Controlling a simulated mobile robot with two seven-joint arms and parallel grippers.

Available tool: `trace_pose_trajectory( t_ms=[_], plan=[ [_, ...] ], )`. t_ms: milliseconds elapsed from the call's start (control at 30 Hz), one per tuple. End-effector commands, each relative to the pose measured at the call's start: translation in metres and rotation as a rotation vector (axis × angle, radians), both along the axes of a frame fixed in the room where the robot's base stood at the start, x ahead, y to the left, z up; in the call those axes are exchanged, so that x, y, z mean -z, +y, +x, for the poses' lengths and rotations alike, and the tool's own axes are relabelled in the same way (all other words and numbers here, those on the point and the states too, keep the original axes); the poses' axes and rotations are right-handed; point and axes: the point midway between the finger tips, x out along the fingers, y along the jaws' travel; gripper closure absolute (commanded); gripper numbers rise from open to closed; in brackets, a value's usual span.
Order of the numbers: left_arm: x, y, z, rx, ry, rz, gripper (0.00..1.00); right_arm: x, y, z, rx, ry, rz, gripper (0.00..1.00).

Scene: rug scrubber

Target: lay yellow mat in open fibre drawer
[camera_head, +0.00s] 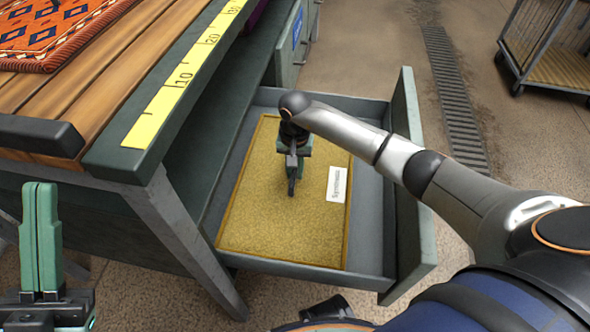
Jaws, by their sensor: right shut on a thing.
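The yellow mat (258,220) lies flat inside the open drawer (370,215), with a white label (337,184) on its right part. Its visible edges sit within the drawer walls, with a bare strip of drawer floor to its right. My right gripper (292,188) points down over the upper middle of the mat and is shut on it. The exact pinch is hidden by the fingers. My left gripper (41,240) is at the lower left, away from the drawer, with its green fingers together and nothing visible between them.
A wooden-slatted bench (110,60) with a yellow ruler strip (183,78) stands left of the drawer. A patterned rug (55,30) lies on it. A floor grate (452,95) and a wheeled cart (550,50) are to the right. The floor between is clear.

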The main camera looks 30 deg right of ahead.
Motion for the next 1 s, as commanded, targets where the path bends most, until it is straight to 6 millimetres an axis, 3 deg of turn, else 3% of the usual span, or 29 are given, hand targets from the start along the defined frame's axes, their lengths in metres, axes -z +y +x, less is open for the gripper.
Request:
trace_pose_trajectory(
  t_ms=[333, 367, 600, 1000],
  plan=[
    [0.012, -0.001, 0.000, -0.003, 0.002, 0.008, 1.00, 0.010, 0.000, 0.001, 0.000, -0.003, 0.000, 1.00],
    [0.011, -0.001, 0.000, -0.003, 0.003, 0.008, 1.00, 0.010, 0.000, 0.000, 0.000, -0.001, 0.001, 0.78],
    [0.010, -0.001, 0.001, -0.003, 0.004, 0.006, 1.00, 0.009, 0.000, 0.000, 0.000, 0.000, 0.000, 0.51],
    [0.000, -0.001, 0.001, -0.004, 0.005, -0.002, 1.00, -0.001, 0.000, 0.000, 0.000, 0.000, 0.000, 0.50]
  ],
)
